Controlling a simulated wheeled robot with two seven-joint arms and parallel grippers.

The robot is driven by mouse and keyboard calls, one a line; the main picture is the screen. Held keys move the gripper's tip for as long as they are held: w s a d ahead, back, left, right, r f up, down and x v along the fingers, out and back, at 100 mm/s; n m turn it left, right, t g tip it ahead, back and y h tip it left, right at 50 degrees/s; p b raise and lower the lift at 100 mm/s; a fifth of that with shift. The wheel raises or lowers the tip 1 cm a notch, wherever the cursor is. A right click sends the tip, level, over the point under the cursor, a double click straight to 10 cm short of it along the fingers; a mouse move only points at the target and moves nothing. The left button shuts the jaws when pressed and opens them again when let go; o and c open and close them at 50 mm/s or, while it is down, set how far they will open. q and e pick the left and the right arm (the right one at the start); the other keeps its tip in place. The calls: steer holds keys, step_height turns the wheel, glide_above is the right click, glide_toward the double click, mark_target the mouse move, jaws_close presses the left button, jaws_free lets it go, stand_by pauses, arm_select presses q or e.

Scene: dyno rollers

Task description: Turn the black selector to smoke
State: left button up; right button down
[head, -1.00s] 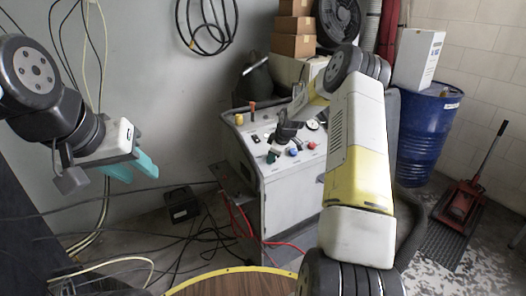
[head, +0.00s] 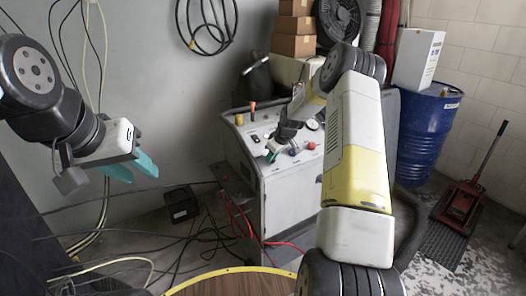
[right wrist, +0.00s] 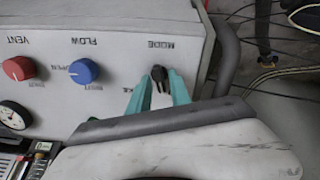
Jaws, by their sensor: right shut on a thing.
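The black selector (right wrist: 159,73) sits under the upside-down MODE label on the grey panel (right wrist: 115,20) in the right wrist view. My right gripper (right wrist: 159,90) has its teal fingers closed around the selector. The end of a label, "KE", shows beside one finger; the rest is hidden. In the head view my right gripper (head: 272,152) is at the near left corner of the console top, and the selector itself is hard to make out. My left gripper (head: 130,168) is open and empty at the left, away from the console.
The red VENT knob (right wrist: 18,68) and blue FLOW knob (right wrist: 84,71) are beside the selector, with a round gauge (right wrist: 14,115) nearby. The console (head: 290,205) stands near the wall. A blue drum (head: 428,125) and red jack (head: 465,200) are at the right.

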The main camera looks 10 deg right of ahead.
steer(key=m, duration=0.5)
steer(key=shift+w+d+m, duration=0.1)
steer(key=shift+d+m, duration=0.05)
steer(key=shift+m, duration=0.25)
steer(key=m, duration=0.5)
steer(key=shift+d, duration=0.1)
steer(key=shift+m, duration=0.4)
steer(key=c, duration=1.5)
jaws_free()
steer(key=v, duration=0.7)
steer(key=shift+s+r, duration=0.25)
steer(key=shift+r, duration=0.05)
